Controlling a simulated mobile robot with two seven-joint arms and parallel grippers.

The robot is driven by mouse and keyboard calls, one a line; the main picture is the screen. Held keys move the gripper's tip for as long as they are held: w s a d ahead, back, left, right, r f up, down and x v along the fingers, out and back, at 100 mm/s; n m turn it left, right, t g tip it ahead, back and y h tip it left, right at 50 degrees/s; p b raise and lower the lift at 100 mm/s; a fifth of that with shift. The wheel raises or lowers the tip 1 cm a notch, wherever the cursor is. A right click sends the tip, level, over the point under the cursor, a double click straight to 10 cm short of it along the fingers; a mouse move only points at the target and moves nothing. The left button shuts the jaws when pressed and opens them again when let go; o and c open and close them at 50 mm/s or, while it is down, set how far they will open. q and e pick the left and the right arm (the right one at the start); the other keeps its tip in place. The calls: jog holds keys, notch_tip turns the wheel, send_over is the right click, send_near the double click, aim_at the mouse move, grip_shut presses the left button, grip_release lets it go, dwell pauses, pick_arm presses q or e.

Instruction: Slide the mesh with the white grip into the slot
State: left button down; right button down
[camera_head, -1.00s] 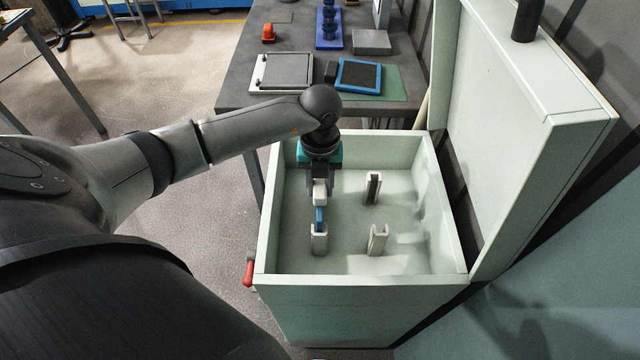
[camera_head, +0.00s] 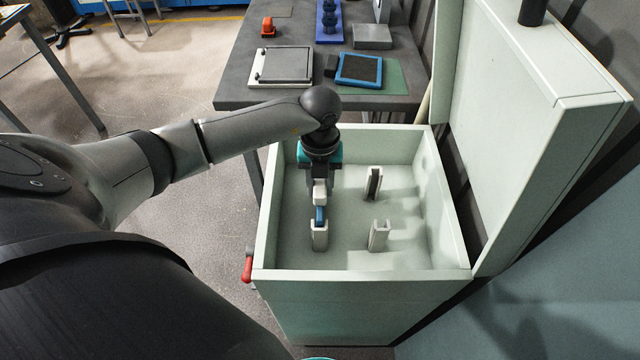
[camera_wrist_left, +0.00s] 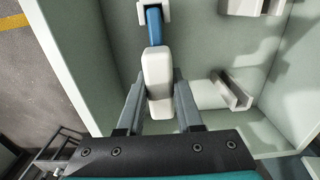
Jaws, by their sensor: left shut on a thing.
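The mesh is seen edge-on, with a white grip (camera_head: 320,191) and a blue frame (camera_head: 319,214). My left gripper (camera_head: 320,182) points down inside the pale green box and is shut on the white grip. In the left wrist view, its fingers (camera_wrist_left: 159,104) flank the white grip (camera_wrist_left: 157,72), and the blue frame (camera_wrist_left: 154,27) extends to a pale channel bracket. That near-left bracket (camera_head: 319,237) forms one end of the slot. The blue end lines up with its opening; how deep it sits is unclear. The slot's far end is hidden behind my gripper. My right gripper is not visible.
Two more brackets, far right (camera_head: 373,184) and near right (camera_head: 379,236), stand in the box (camera_head: 273,215). Its open lid (camera_head: 535,125) rises at right. The table (camera_head: 238,84) behind holds a blue-framed mesh (camera_head: 359,72) and a white-framed panel (camera_head: 284,67).

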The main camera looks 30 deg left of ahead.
pick_arm(q)
jog(key=shift+c, duration=2.4)
grip_release()
jog(key=shift+r, duration=0.1)
notch_tip(320, 180, up, 15)
jog(key=p, duration=0.1)
jog(key=shift+s, duration=0.15)
